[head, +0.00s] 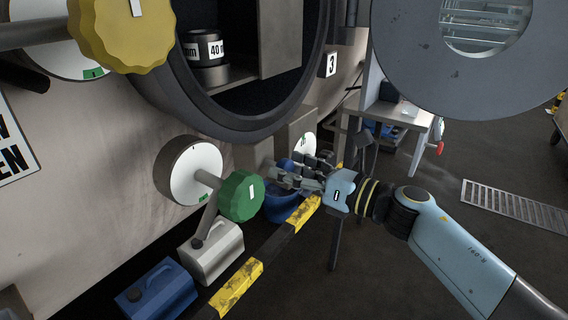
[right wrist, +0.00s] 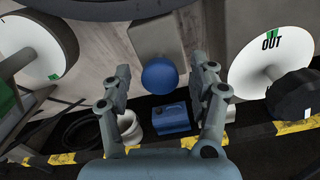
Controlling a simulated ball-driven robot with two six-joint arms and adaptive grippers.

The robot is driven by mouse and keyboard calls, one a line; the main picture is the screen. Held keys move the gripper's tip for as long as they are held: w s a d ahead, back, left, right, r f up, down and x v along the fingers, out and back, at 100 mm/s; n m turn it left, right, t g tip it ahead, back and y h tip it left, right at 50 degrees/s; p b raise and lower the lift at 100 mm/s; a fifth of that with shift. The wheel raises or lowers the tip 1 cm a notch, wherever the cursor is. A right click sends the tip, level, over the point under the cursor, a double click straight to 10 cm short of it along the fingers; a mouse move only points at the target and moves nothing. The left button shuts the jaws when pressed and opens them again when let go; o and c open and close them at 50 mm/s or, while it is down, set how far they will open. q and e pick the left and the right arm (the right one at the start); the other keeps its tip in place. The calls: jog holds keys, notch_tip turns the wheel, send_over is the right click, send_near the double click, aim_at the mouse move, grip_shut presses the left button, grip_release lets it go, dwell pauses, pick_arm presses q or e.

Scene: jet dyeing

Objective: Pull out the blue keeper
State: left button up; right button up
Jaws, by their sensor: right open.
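The blue keeper is a round blue knob (right wrist: 160,74) on the front of a grey box (right wrist: 157,30), at the centre of the right wrist view. My right gripper (right wrist: 160,88) is open, with one finger on each side of the knob in that picture. I see no clear contact, and how deep the fingers reach around it is hard to tell. In the head view the right gripper (head: 290,175) reaches in from the right and partly covers the blue knob (head: 284,164). My left gripper is not in view.
A green handwheel (head: 241,196) stands left of the gripper, under a yellow one (head: 122,32). A white dial marked OUT (right wrist: 255,68) with a black knob (right wrist: 292,95) is close on the right. Below lie canisters (head: 212,252) and a yellow-black rail (head: 240,282).

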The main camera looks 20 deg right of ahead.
jog(key=shift+x, duration=0.9)
grip_shut()
